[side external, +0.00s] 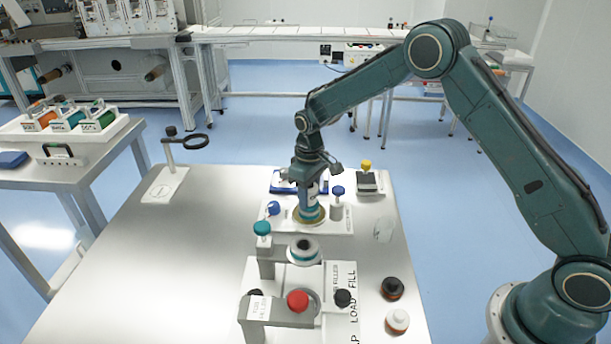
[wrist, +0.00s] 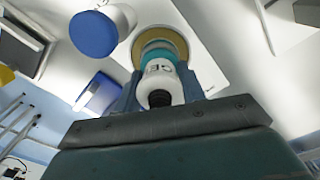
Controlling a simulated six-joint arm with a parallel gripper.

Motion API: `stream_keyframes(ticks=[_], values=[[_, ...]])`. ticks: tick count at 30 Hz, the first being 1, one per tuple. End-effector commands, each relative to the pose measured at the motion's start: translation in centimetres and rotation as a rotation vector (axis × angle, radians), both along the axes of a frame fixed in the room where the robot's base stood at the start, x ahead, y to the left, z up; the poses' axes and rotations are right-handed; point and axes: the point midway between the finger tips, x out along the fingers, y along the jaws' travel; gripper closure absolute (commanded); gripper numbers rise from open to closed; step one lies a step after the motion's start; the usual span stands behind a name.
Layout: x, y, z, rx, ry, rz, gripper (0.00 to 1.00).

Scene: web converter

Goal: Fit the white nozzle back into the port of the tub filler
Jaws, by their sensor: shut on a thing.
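My gripper (side external: 308,188) points down at the middle of the table, and its fingers also show in the wrist view (wrist: 158,92). It is shut on a white piece with a teal band and a black tip (wrist: 161,78), which looks like the white nozzle. The nozzle (side external: 309,207) is upright, its lower end at a gold ring (side external: 296,219) on a white plate. Whether it is seated in the ring is hidden. The tub filler (side external: 284,311), with a red knob and FILL labels, stands in front. A round teal-rimmed part with a dark centre (side external: 303,250) sits behind its knob.
Blue-capped posts (side external: 338,203) flank the gold ring closely; one cap (wrist: 93,33) looms in the wrist view. A teal knob (side external: 262,228) stands front left.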

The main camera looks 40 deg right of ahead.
Motion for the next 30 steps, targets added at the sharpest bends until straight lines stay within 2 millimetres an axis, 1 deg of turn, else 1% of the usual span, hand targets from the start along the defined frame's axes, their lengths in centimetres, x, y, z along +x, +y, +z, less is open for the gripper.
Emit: stream_keyframes(ticks=[30], values=[[0.0,0.0,3.6,0.001,-0.002,0.0,0.95]])
